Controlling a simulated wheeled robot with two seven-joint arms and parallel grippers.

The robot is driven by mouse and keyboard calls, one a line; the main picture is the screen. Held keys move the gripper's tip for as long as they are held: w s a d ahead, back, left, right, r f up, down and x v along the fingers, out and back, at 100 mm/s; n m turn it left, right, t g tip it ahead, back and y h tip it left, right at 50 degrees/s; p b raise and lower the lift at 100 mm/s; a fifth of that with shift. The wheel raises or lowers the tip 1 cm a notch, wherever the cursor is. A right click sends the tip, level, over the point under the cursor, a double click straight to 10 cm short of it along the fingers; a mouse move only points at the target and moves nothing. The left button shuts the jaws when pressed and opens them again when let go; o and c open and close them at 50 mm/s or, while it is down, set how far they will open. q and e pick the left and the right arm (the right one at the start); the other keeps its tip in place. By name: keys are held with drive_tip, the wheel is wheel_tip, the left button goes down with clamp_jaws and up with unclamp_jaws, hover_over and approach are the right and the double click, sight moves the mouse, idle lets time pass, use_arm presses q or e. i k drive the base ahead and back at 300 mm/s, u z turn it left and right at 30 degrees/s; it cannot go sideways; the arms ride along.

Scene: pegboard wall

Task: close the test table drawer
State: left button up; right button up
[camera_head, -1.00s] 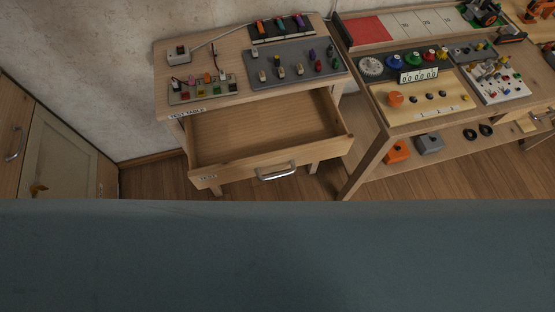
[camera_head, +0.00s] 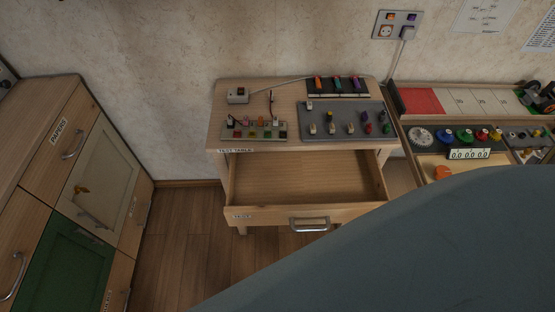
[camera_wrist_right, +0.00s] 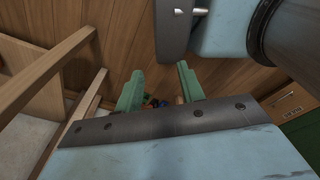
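The test table (camera_head: 262,150) is a light wooden table against the wall in the head view, labelled "TEST TABLE". Its drawer (camera_head: 305,176) is pulled out and looks empty. The drawer front (camera_head: 268,215) faces me and carries a silver bar handle (camera_head: 310,224). My right gripper (camera_wrist_right: 158,76) shows only in the right wrist view, with its two green fingers apart and nothing clearly held. It points toward the wooden floor, and the drawer cannot be made out for certain there. My left gripper is not in view.
Cabinets with handles (camera_head: 72,150) stand at the left. A workbench with a control panel (camera_head: 460,138) stands at the right. Bare floor (camera_head: 185,225) lies left of the table. A large blue-grey surface, probably mine, covers the lower right. Wooden beams (camera_wrist_right: 50,75) show in the wrist view.

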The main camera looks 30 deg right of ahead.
sight(328, 187)
drive_tip(key=u, duration=0.15)
drive_tip(key=k, duration=0.65)
drive_tip(key=z, duration=1.05)
drive_tip(key=i, duration=0.5)
drive_tip(key=u, duration=0.3)
drive_tip(key=k, duration=0.4)
drive_tip(key=z, duration=0.35)
